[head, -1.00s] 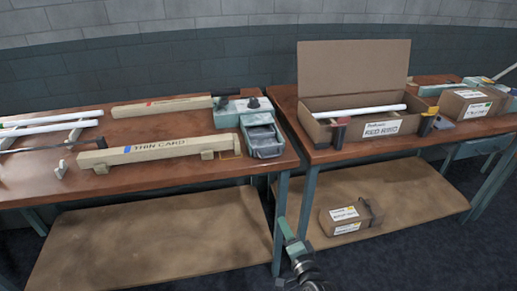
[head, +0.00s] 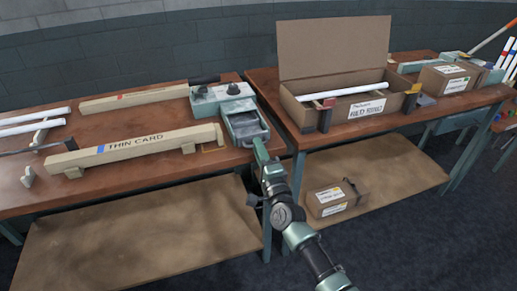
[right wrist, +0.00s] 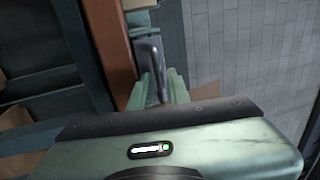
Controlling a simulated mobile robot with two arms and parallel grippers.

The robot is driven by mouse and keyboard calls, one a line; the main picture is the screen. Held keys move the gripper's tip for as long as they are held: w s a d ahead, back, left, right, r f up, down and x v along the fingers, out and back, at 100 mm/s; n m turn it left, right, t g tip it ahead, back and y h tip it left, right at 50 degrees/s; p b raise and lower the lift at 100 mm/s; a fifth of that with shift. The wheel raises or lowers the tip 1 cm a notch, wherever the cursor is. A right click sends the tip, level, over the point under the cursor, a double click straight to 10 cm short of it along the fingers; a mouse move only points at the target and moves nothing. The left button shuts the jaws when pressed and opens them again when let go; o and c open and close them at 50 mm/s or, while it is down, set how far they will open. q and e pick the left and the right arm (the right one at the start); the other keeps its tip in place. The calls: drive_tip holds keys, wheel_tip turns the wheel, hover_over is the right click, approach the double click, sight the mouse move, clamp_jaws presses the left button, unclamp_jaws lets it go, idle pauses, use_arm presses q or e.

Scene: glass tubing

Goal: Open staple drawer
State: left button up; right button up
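The staple drawer (head: 246,128) is a grey tray at the front of a teal housing (head: 222,94), at the right end of the left table. It sticks out of the housing, and its hollow inside shows. My right gripper (head: 260,152) is just in front of the drawer's near end. In the right wrist view, its teal fingers (right wrist: 158,92) stand apart, with a dark grey upright piece (right wrist: 153,65) between or just beyond them. I cannot tell whether they touch it. My left gripper is not in view.
A beam marked THIN CARD (head: 140,147) lies on the left table (head: 100,178). An open cardboard box (head: 355,107) stands on the right table, close to my right arm. A small box (head: 332,198) is on the lower shelf. A gap separates the tables.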

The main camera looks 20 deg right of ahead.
clamp_jaws()
idle(1.4)
